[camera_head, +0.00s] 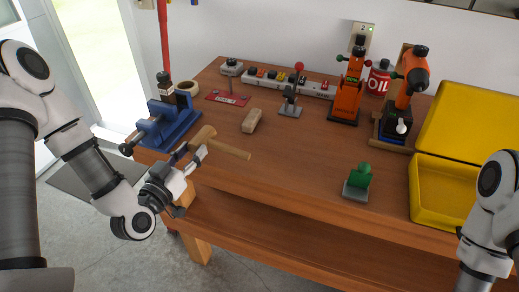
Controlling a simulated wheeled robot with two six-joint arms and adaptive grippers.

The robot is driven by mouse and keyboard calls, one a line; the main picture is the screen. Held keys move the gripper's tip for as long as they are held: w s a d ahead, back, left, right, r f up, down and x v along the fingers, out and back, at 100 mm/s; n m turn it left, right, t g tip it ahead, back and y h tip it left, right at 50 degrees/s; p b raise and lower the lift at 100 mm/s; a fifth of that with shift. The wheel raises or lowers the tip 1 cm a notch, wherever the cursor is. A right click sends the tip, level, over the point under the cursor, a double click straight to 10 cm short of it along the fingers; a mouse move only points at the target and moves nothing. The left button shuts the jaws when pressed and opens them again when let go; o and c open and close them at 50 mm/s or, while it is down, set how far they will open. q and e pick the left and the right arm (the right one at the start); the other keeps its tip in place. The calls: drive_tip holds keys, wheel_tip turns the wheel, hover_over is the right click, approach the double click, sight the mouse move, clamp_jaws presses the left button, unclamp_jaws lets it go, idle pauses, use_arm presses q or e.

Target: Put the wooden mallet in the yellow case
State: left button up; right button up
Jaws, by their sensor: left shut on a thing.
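The wooden mallet (229,150) is at the left front of the workbench, its handle pointing right and its head at the left end. My left gripper (190,156) is shut on the mallet near its head, at the bench's front left edge. I cannot tell whether the mallet touches the bench top. The yellow case (436,216) stands open at the right end of the bench, its lid raised at the back. My right arm covers part of the case's right side. My right gripper is out of view.
A blue vise (172,128) stands close behind my left gripper. A wooden block (252,120) lies on the bench (290,165). A green object on a grey base (358,181) stands left of the case. Orange tools (348,92) stand at the back. The front middle is clear.

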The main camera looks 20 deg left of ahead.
use_arm(q)
drive_tip(key=w+d+b, duration=0.1)
drive_tip(key=d+b, duration=0.1)
drive_tip(key=w+d+f+b, duration=0.1)
drive_tip(key=w+d, duration=0.1)
drive_tip(key=w+d+b, duration=0.1)
drive_tip(key=d+b, duration=0.1)
drive_tip(key=shift+w+d+f+b, duration=0.15)
drive_tip(key=shift+w+d+b, duration=0.15)
drive_tip(key=shift+b, duration=0.05)
drive_tip(key=p, duration=0.3)
hover_over(254, 161)
drive_tip(key=shift+w+d, duration=0.15)
drive_tip(key=shift+d, duration=0.05)
wheel_tip(254, 161, down, 2)
drive_tip(key=shift+a+f, duration=0.1)
drive_tip(key=shift+f, duration=0.65)
drive_tip(key=shift+f+b, duration=0.1)
drive_tip(key=shift+b, duration=0.25)
drive_tip(key=o, duration=1.2)
drive_tip(key=shift+f, duration=0.1)
